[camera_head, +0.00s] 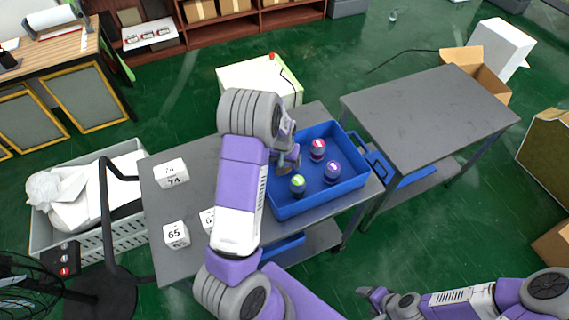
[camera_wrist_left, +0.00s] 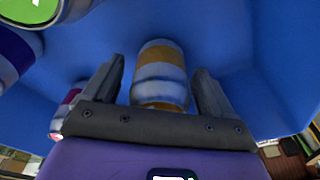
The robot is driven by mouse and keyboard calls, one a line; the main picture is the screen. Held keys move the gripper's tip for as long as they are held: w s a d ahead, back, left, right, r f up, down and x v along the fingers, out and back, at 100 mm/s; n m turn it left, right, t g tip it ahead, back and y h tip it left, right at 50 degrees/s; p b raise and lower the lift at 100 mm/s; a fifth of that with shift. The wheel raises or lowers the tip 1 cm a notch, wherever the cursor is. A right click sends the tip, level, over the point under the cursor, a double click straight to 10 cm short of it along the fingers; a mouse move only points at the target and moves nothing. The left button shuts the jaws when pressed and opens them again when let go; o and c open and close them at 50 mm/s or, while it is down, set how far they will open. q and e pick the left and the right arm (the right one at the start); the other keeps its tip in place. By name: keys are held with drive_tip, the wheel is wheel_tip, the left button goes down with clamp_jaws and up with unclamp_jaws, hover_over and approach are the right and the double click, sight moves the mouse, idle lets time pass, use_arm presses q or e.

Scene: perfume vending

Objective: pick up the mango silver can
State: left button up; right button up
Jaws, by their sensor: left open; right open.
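A silver can with an orange-yellow band (camera_wrist_left: 161,75) stands in the left wrist view between the two fingers of my left gripper (camera_wrist_left: 160,66). The fingers are open, with a gap visible on each side of the can. In the head view my left gripper (camera_head: 287,158) is down inside the blue bin (camera_head: 322,200), and it hides this can. My right gripper (camera_head: 374,297) is open and empty, low at the front, away from the bin.
Green-topped (camera_head: 297,185), purple-topped (camera_head: 332,171) and red-topped (camera_head: 318,149) cans stand in the bin near my left gripper. White numbered boxes (camera_head: 176,235) sit on the grey cart. A second grey table (camera_head: 430,115) at the right is clear.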

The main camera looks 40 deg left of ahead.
use_arm(q)
drive_tip(key=c, duration=1.2)
